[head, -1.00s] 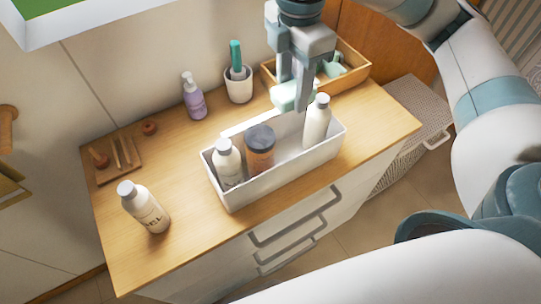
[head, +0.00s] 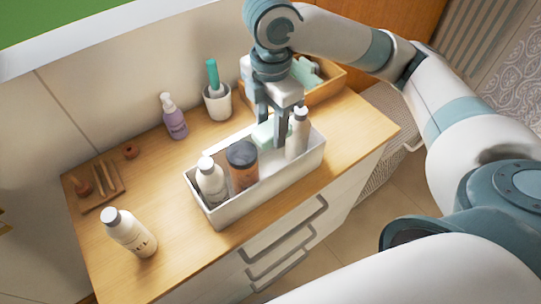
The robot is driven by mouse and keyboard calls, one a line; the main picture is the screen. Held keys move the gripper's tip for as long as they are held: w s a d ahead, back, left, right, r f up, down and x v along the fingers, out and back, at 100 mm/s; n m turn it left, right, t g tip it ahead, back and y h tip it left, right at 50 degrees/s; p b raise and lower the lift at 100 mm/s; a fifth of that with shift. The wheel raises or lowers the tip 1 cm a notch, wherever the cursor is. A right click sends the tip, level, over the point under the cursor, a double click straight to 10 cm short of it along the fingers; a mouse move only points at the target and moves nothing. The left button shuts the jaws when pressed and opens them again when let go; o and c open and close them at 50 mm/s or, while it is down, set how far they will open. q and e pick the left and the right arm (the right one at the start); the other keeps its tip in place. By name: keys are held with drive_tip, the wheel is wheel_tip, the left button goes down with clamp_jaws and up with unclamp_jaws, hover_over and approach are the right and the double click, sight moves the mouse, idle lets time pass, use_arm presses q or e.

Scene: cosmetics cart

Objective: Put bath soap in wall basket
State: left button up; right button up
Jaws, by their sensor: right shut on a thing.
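The pale green bath soap (head: 263,134) is between the fingers of my right gripper (head: 272,128). My right gripper points down and is shut on it. The soap is at or inside the opening of the white basket (head: 237,207), between the brown jar and the right white bottle. The soap's lower part is hidden, so I cannot tell whether it touches the basket floor. My left gripper is not in view.
The basket holds a white bottle (head: 211,182), a brown jar (head: 242,168) and another white bottle (head: 298,135). A wooden box (head: 325,88) stands behind my right gripper. A purple pump bottle (head: 174,122), a cup (head: 217,104) and a lone bottle (head: 131,236) stand outside it.

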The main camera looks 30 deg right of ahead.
sight(271, 146)
wheel_tip(271, 146, down, 6)
drive_tip(key=shift+f, duration=0.15)
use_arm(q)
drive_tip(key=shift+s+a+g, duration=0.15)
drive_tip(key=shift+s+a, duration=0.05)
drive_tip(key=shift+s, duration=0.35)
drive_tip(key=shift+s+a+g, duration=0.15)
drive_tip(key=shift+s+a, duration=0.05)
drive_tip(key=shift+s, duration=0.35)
use_arm(e)
drive_tip(key=shift+f, duration=0.4)
drive_tip(key=shift+f+p, duration=0.3)
drive_tip(key=shift+f, duration=0.15)
wheel_tip(271, 146, down, 2)
drive_tip(key=shift+f, duration=0.45)
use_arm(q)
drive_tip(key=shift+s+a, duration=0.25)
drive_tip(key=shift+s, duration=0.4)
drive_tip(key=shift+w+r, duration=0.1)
use_arm(e)
drive_tip(key=shift+f, duration=0.3)
